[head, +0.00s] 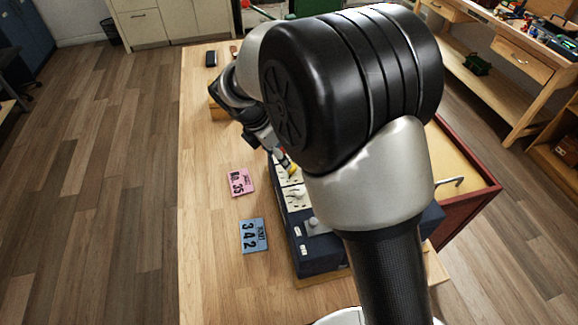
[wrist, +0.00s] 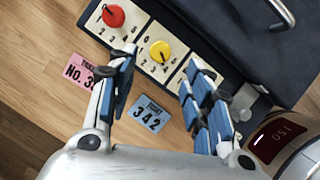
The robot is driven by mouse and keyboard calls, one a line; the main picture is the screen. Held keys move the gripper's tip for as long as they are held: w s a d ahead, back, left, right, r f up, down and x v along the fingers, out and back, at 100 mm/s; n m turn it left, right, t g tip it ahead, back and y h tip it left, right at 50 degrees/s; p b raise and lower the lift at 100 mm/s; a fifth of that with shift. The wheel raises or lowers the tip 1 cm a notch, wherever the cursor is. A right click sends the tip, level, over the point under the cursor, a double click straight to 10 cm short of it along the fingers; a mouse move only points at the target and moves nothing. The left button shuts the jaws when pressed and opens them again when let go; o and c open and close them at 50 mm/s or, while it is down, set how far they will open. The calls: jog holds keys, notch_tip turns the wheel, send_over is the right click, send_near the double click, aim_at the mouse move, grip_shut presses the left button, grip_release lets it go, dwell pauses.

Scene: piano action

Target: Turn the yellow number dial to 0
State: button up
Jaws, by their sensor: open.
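The yellow dial (wrist: 160,51) sits on a cream plate with printed numbers, on the dark blue box (wrist: 225,45). It also shows small in the head view (head: 292,170). I cannot tell for sure which number it points at. My gripper (wrist: 161,60) is open, with one blue-padded finger to each side of the yellow dial in the picture. The fingers look apart from the dial; their height above it is unclear. In the head view my own arm hides most of the gripper and part of the box.
A red dial (wrist: 113,16) and a pale dial (wrist: 195,68) flank the yellow one. A pink card (head: 241,182) and a blue card reading 342 (head: 253,236) lie on the wooden table (head: 215,285) left of the box. A metal handle (wrist: 281,13) rises from the box.

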aim_at(291, 169)
jog(key=b+x, duration=0.2)
jog(key=x, duration=0.5)
jog(key=shift+f, duration=0.1)
jog(key=shift+c, duration=0.3)
jog(key=c, duration=1)
